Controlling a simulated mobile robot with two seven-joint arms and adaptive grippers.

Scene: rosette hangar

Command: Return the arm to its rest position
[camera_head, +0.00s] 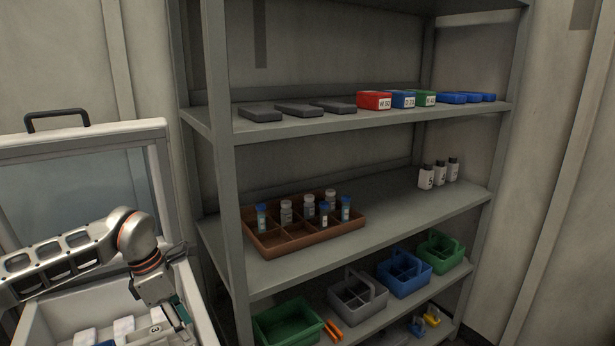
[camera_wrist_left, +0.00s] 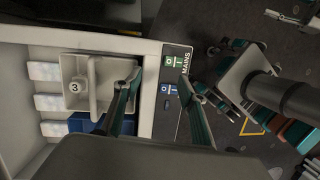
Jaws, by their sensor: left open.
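My left arm (camera_head: 140,240) comes in from the left over a white open-lidded chest (camera_head: 205,316). My left gripper (camera_head: 172,322) hangs low over the chest's right side, partly cut off by the bottom edge. In the left wrist view the two fingers of the gripper (camera_wrist_left: 158,95) are apart with nothing held between them. Behind them show the chest rim (camera_wrist_left: 149,60) and a panel marked MAINS (camera_wrist_left: 178,62). A white compartmented holder marked 3 (camera_wrist_left: 82,68) sits inside the chest, beside the left finger.
The raised lid (camera_head: 85,140) stands behind my arm. A grey shelf rack (camera_head: 240,220) is close on the right, with a brown divided tray (camera_head: 310,245) of vials, small bottles, coloured boxes and caddies.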

